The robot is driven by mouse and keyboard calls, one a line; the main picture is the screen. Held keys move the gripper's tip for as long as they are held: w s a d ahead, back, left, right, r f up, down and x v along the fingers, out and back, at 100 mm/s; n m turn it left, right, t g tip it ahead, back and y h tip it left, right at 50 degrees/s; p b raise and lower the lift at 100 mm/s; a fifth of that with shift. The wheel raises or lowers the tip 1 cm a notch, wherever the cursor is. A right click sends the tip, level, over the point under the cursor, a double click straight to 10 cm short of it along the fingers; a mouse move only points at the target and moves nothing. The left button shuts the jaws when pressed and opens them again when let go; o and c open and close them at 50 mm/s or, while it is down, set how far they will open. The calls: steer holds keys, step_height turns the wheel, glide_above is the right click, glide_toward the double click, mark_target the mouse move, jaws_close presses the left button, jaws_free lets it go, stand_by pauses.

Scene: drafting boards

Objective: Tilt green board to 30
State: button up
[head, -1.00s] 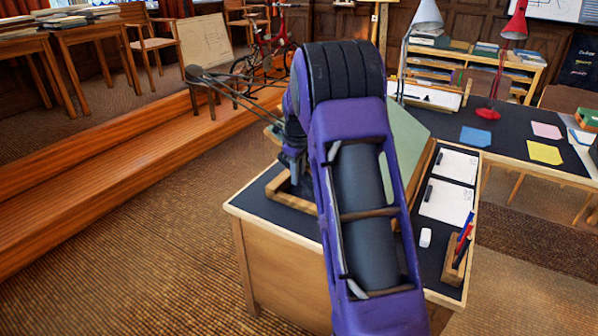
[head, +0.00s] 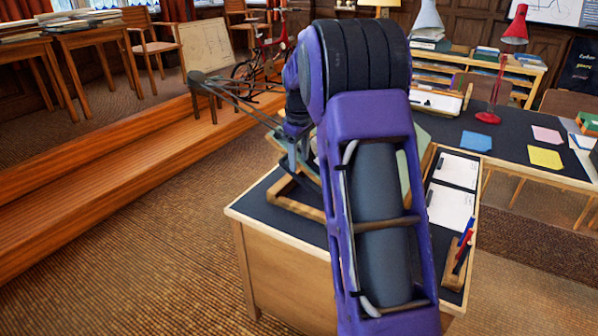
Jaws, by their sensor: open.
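The green board (head: 421,139) lies on the near desk, mostly hidden behind my arm. A pale green strip of it shows to the right of my arm. A wooden frame (head: 297,207) shows at the board's left side, on the dark desk top. My gripper (head: 297,165) is above this frame at the left side of the board, partly hidden by my own arm. It is open, and I see nothing held in it. The fingertips are too small and covered to tell whether they touch the board. The board's angle cannot be read from here.
The near desk (head: 262,212) also holds white sheets (head: 450,207) and a wooden pen holder (head: 458,262) at right. Behind is a desk with a red lamp (head: 489,117) and coloured papers. Wooden steps (head: 110,140) run along the left. Carpet is free at front left.

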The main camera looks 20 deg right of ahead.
steer(key=v, duration=0.9)
steer(key=shift+p, duration=0.4)
